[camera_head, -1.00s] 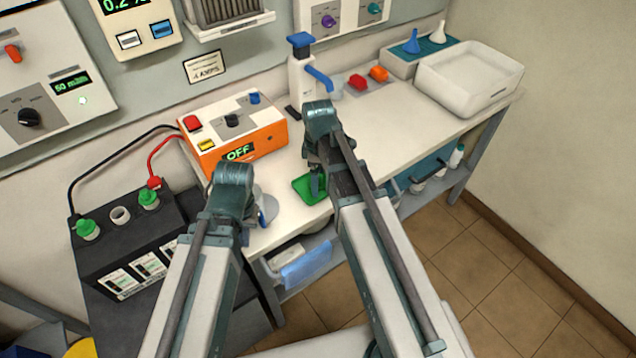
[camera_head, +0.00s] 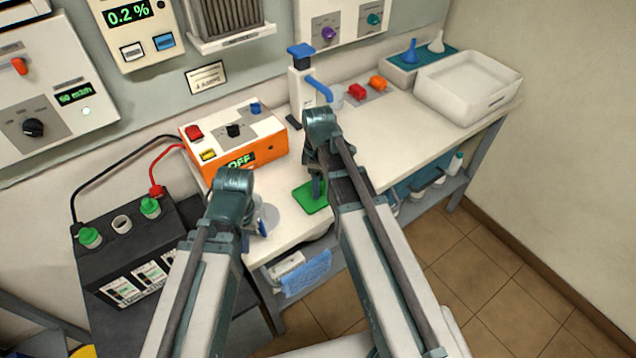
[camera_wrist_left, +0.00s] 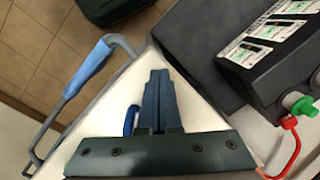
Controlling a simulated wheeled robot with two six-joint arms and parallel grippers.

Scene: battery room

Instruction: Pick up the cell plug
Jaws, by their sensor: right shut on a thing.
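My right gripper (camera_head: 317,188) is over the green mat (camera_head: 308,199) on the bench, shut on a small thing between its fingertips. It is taken to be the cell plug, but the fingers hide its shape. Two green cell plugs (camera_head: 90,238) (camera_head: 151,207) sit on the black battery (camera_head: 135,247) at the left. Between them is an open cell hole (camera_head: 122,223). My left gripper (camera_head: 243,238) is near the bench's front left corner. In the left wrist view its fingers (camera_wrist_left: 160,95) are together with nothing visible between them.
An orange charger (camera_head: 238,143) reading OFF stands behind my left gripper. A white bottle with a blue spout (camera_head: 303,92) stands behind my right gripper. A white tray (camera_head: 468,88) is at the right end. A blue cloth (camera_head: 308,272) hangs from the front rail.

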